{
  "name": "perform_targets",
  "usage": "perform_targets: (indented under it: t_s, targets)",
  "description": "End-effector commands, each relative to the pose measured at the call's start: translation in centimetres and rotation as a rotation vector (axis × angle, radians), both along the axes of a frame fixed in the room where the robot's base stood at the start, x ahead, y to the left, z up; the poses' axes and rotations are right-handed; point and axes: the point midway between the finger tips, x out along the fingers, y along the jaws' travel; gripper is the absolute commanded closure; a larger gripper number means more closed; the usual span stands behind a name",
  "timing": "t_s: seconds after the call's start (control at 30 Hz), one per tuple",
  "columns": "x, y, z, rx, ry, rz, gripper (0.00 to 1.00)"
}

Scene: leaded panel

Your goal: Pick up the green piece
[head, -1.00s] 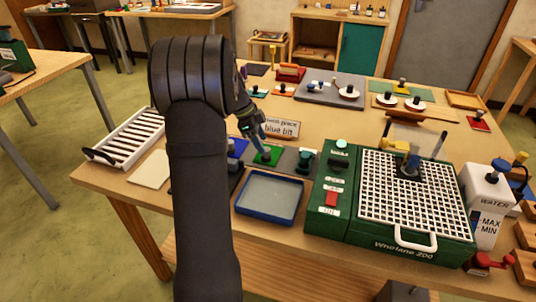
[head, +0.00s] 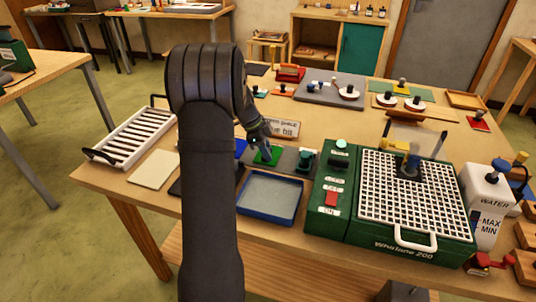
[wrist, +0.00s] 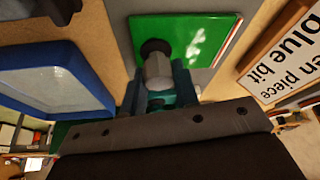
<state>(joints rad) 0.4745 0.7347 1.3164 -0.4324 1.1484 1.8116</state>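The green piece (head: 267,156) is a flat green square with an upright knob, lying on a dark grey board. In the wrist view the green piece (wrist: 200,38) fills the top middle, and its grey knob stands on a black base. My gripper (head: 264,144) is down over it in the head view. In the wrist view the teal fingers of my gripper (wrist: 160,90) stand apart on either side of the knob. I cannot tell whether they touch it. The arm hides part of the board.
A blue-rimmed tray (head: 268,219) lies just in front. A dark green knobbed piece (head: 304,160) sits to the right, near the green machine with a white grid (head: 408,190). A label sign (head: 280,128) stands close behind. A white slotted rack (head: 128,138) is at left.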

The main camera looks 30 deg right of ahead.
Motion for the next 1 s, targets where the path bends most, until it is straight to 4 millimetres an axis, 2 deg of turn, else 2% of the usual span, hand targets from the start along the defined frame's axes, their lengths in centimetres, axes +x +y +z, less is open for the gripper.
perform_targets:
  t_s: [0.37, 0.47, 0.63, 1.0]
  targets:
    - [0.1, 0.0, 0.6, -0.001, -0.002, 0.0, 0.92]
    - [0.1, 0.0, 1.6, -0.001, -0.002, -0.001, 0.92]
    - [0.0, -0.1, 4.5, -0.002, -0.004, 0.0, 0.92]
    - [-7.7, -3.7, 9.2, -0.002, -0.003, -0.003, 0.92]
